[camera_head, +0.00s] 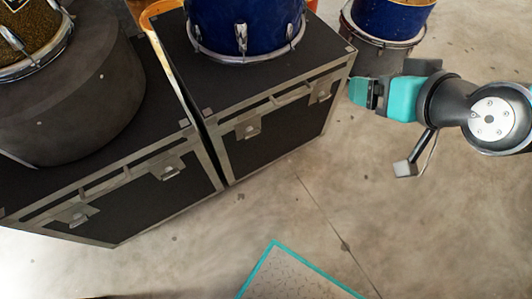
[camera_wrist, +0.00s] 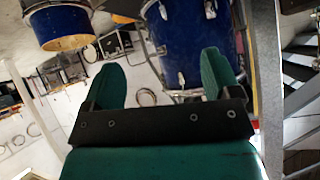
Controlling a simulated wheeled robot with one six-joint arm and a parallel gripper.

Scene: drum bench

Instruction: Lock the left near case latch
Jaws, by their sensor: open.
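Two black flight cases with metal edges stand side by side on the floor in the head view. The left case (camera_head: 130,188) has two silver latches on its front face, one at the left (camera_head: 82,216) and one at the right (camera_head: 172,168). The right case (camera_head: 285,135) also has two, a left latch (camera_head: 250,129) and a right latch (camera_head: 322,91). I cannot tell whether any latch is locked. My gripper (camera_head: 364,92) is open and empty, just right of the right case's corner. Its teal fingers frame empty space in the wrist view (camera_wrist: 163,75); no latch shows there.
A blue drum (camera_head: 246,25) stands on the right case and a dark round drum case (camera_head: 75,95) on the left one. Another blue drum (camera_head: 392,18) is behind my gripper. A teal-edged mat (camera_head: 295,275) lies in front; the concrete floor (camera_head: 380,220) around it is clear.

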